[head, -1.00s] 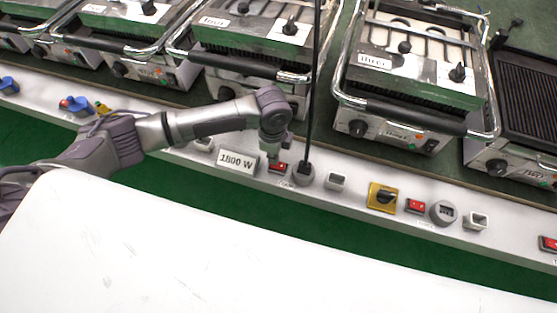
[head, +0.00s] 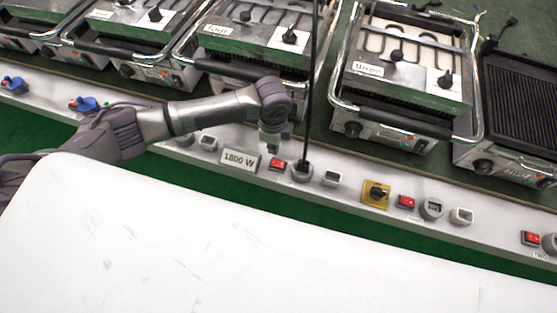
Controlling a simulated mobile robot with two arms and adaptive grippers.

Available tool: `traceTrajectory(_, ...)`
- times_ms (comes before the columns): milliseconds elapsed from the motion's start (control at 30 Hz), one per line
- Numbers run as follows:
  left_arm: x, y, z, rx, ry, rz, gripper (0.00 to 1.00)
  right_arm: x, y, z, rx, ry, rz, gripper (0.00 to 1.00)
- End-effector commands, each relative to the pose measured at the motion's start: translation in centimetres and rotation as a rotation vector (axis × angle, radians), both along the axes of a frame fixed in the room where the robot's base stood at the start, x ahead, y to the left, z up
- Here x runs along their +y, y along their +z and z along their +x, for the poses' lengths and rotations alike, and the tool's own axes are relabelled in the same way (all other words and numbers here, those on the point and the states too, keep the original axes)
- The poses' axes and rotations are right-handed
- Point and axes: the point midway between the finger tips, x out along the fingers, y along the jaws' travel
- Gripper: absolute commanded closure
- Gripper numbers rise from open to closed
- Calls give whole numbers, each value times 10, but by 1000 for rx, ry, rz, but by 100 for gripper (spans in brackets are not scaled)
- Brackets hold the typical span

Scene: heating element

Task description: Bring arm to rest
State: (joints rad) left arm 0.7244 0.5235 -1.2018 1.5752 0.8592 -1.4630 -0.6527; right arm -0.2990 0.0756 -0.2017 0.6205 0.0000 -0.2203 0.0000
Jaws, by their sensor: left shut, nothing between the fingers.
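My left arm comes in from the left and reaches over the white panel strip (head: 338,196). Its left gripper (head: 270,148) points down just above the strip, close to a red switch (head: 277,165) and the "1800 W" label (head: 240,159). The fingers are small in the picture; they look shut and empty. I cannot tell whether the fingertips touch anything. A round grey socket (head: 301,172) with a black plug and upright cord is just right of the gripper. My right gripper is not in view.
Contact grills stand behind the strip, including ones labelled "four" (head: 216,30) and "three" (head: 368,69). A yellow rotary switch (head: 375,194), another red switch (head: 406,202) and sockets lie to the right. A white surface (head: 250,250) fills the foreground.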

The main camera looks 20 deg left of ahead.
Motion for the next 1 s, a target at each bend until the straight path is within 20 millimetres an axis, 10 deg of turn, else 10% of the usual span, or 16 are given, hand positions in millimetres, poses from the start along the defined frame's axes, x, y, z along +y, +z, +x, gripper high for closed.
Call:
traceTrajectory(367,-3,-1,-3,0,1,-7,100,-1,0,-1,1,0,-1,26)
traceTrajectory(733,-93,23,-89,-50,325,-316,100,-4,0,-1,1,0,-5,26)
traceTrajectory(1000,-45,49,-127,-119,859,-397,100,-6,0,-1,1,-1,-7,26)
